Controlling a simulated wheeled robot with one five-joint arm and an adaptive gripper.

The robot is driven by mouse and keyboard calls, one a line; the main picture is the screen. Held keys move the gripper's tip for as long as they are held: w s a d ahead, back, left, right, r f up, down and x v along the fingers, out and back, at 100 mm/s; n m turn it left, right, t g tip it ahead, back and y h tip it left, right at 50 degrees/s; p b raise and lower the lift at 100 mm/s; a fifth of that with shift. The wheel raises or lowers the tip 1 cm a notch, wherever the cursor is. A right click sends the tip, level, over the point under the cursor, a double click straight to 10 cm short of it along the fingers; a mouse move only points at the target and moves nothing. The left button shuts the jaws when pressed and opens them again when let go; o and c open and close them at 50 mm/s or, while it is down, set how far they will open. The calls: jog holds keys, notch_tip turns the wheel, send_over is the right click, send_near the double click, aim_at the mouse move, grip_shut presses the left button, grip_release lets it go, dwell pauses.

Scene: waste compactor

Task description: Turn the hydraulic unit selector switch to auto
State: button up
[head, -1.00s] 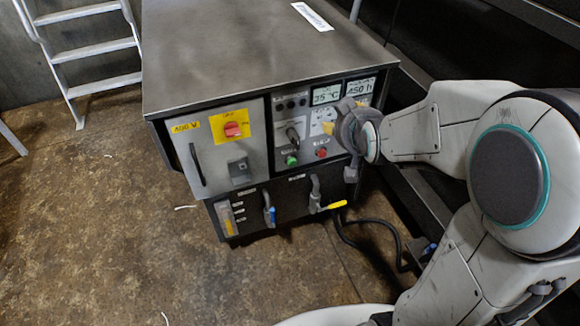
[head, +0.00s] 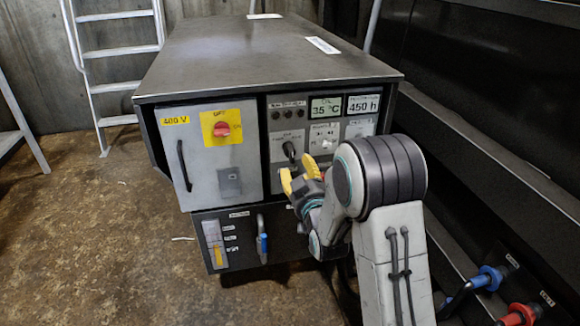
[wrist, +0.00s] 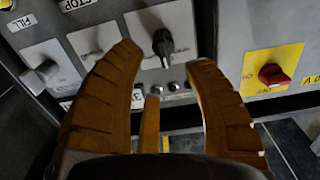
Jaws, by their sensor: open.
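The hydraulic unit's selector switch (head: 290,152) is a black knob on a light plate, right of the 400 V door. In the wrist view the black knob (wrist: 163,45) appears just beyond the gap between my fingertips, its handle roughly upright in that picture. My gripper (head: 298,178) has yellow fingers and is open and empty, in front of the panel and slightly below and right of the knob in the head view. The wrist view shows the open fingers (wrist: 164,60) on either side of the gap, apart from the knob. The plate's small lettering is unreadable.
A red rotary switch (head: 221,130) on a yellow plate sits on the left door. Displays (head: 325,108) are above right of the selector. A blue-handled valve (head: 262,240) is below. Blue and red fittings (head: 492,278) stand at the lower right. Floor at left is mostly clear.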

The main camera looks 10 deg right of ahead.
aim_at(294, 159)
jog(key=w+b, duration=0.3)
jog(key=w, duration=0.1)
jog(key=shift+f, duration=0.25)
jog(key=shift+w+r+b, duration=0.2)
jog(key=shift+w+b, duration=0.25)
jog(key=shift+w, duration=1.05)
grip_shut()
